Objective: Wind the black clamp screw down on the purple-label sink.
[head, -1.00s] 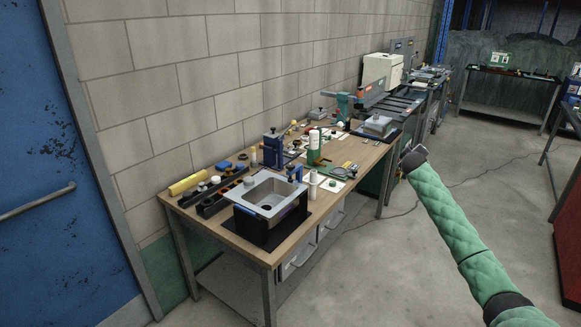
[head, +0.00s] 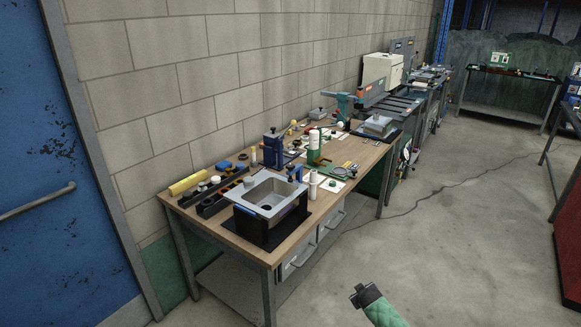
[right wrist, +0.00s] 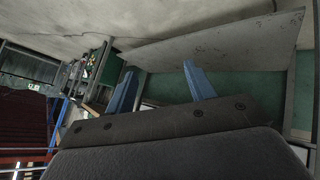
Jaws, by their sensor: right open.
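A grey steel sink (head: 268,194) sits in a black rack (head: 262,232) at the near end of the wooden bench in the head view. A blue clamp piece (head: 294,173) stands at its back right edge. A second steel sink (head: 378,125) lies farther along the bench. I cannot make out a purple label or a black clamp screw on either. My right gripper (head: 358,293) is low in front of the bench, well apart from both sinks. In the right wrist view its two blue fingers (right wrist: 159,70) are spread with nothing between them. My left gripper is out of view.
The bench (head: 228,243) carries a yellow roll (head: 188,184), black trays, a green-and-white bottle (head: 314,146) and small parts. Drawers (head: 300,262) hang below its front edge. A blue door (head: 60,150) is at left. The floor right of the bench is open, with a thin cable on it.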

